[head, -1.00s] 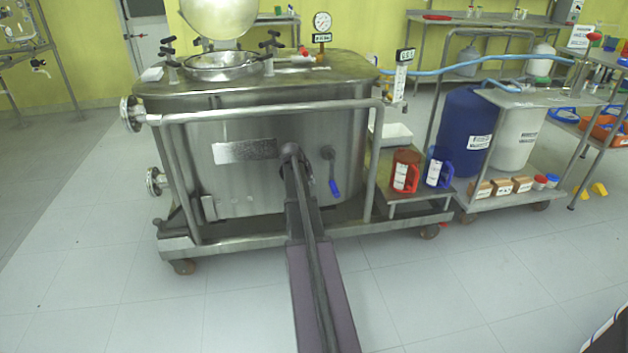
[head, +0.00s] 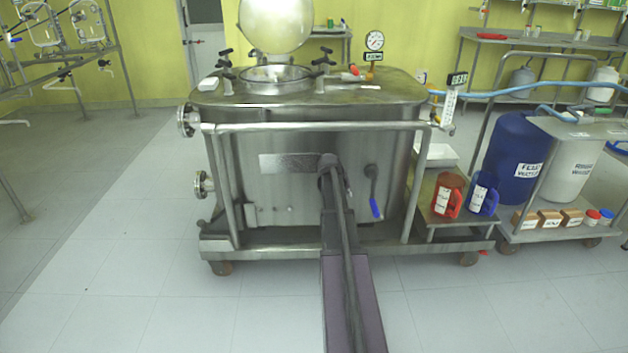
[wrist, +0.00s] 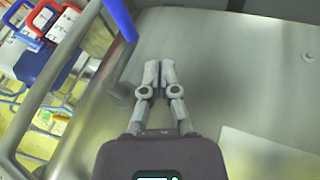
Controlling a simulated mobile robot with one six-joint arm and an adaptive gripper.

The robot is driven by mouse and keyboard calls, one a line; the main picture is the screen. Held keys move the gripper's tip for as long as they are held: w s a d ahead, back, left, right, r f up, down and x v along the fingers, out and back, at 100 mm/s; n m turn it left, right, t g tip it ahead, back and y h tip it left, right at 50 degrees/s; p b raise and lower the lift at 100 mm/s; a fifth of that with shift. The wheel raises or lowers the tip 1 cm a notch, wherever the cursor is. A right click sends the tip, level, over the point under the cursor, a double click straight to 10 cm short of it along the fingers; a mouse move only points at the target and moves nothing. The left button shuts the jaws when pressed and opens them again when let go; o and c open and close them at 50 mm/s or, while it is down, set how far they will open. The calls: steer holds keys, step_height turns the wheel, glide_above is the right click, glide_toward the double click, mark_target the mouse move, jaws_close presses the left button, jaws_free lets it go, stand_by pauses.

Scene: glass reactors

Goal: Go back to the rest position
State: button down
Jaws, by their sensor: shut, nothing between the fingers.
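My gripper (wrist: 159,75) shows in the wrist view with its two fingers together and nothing between them. It is in front of the steel side of the reactor vessel (wrist: 235,65); I cannot tell whether it touches. In the head view my arm reaches up to the front of the steel vessel (head: 290,150), and its end hides part of the wall. A blue-handled valve lever (head: 375,205) hangs on the vessel just right of my arm. Its blue handle also shows at the top of the wrist view (wrist: 119,18).
A steel rail (head: 310,127) crosses the vessel's front. On a low shelf to the right stand a red jug (head: 445,195) and a blue jug (head: 483,193). A blue drum (head: 508,145) stands beyond them. The floor (head: 120,240) at left is clear.

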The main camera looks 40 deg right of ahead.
steer(key=w+a+f+n+y, duration=0.1)
steer(key=a+n+y, duration=0.1)
steer(key=a, duration=1.3)
steer(key=a+f+n+y, duration=0.1)
steer(key=a+n, duration=0.1)
steer(key=a, duration=1.4)
steer(key=s+a+n+y, duration=0.2)
steer(key=s+a, duration=0.3)
steer(key=a, duration=0.7)
steer(key=s+a+n+y, duration=0.1)
steer(key=s+a+n, duration=0.35)
steer(key=a, duration=0.85)
step_height(320, 180, up, 38)
steer(key=s+m+p, duration=0.1)
steer(key=m+p, duration=0.1)
steer(key=p, duration=3.6)
steer(key=shift+p, duration=0.35)
